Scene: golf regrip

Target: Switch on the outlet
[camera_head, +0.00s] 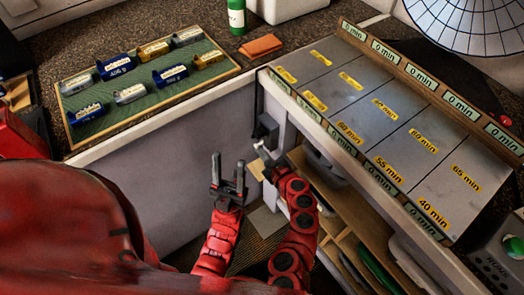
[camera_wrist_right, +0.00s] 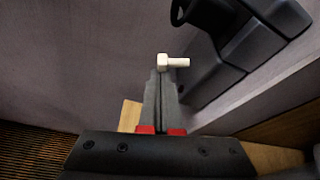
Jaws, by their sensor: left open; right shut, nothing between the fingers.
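A dark grey box (camera_head: 266,131), apparently the outlet, is mounted low at the corner of the light grey panel and the cabinet. In the right wrist view the dark box (camera_wrist_right: 236,48) is at the upper right, beside the fingers. A switch on it cannot be made out. My right gripper (camera_head: 264,152) is shut, just below the box in the head view. In the wrist view the fingertips (camera_wrist_right: 164,70) are left of the box. A small white bolt-like piece (camera_wrist_right: 173,62) shows at the tips; whether it touches them is unclear. My left gripper (camera_head: 229,164) is open and empty, left of the right one.
The counter with the grey timed slots (camera_head: 385,125) overhangs shelves (camera_head: 345,215) at the right. The floor between is partly hidden by my arms.

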